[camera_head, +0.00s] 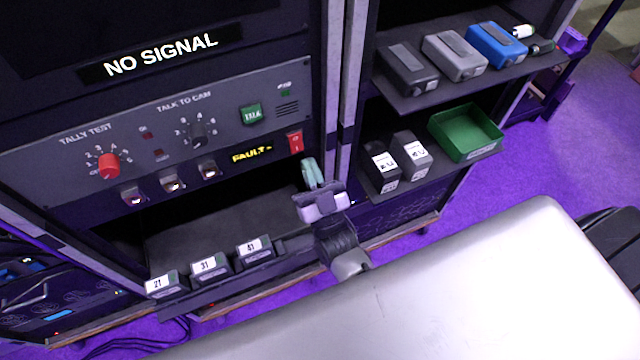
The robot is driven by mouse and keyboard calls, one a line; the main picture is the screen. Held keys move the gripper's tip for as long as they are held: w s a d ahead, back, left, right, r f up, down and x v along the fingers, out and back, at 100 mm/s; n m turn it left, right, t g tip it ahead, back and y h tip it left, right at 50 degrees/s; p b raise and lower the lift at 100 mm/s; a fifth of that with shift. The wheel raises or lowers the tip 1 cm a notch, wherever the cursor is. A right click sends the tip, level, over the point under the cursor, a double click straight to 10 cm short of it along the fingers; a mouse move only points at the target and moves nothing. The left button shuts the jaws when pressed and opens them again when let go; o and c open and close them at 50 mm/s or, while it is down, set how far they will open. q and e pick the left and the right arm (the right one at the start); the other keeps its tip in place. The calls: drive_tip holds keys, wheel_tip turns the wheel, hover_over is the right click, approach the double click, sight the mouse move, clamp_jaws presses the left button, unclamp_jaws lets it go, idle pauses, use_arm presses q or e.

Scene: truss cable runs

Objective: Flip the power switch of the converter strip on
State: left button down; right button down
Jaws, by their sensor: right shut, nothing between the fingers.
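The red rocker power switch (295,142) sits at the right end of the converter strip, beside a dark display (252,153) with yellow "FAULT" lettering. The switch is too small to tell which way it is tipped. My right gripper (312,173) is shut and empty, its teal fingertips just below and slightly right of the switch, with a small gap showing in the picture. The strip also carries several lit sockets (172,184) to the left. My left gripper is not in view.
Above the strip is a grey panel with a red knob (108,165), a black knob (199,134) and a green talk button (251,114). Numbered modules (208,265) stand on the shelf below. Right shelves hold boxes and a green tray (465,131). A rack post (338,90) stands close right.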

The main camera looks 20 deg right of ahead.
drive_tip(key=shift+w+f, duration=0.1)
drive_tip(key=shift+w, duration=0.8)
drive_tip(key=shift+f+b, duration=0.2)
drive_tip(key=shift+b, duration=0.2)
drive_tip(key=shift+w+t+b, duration=0.45)
drive_tip(key=shift+t+b, duration=0.15)
drive_tip(key=shift+b, duration=0.55)
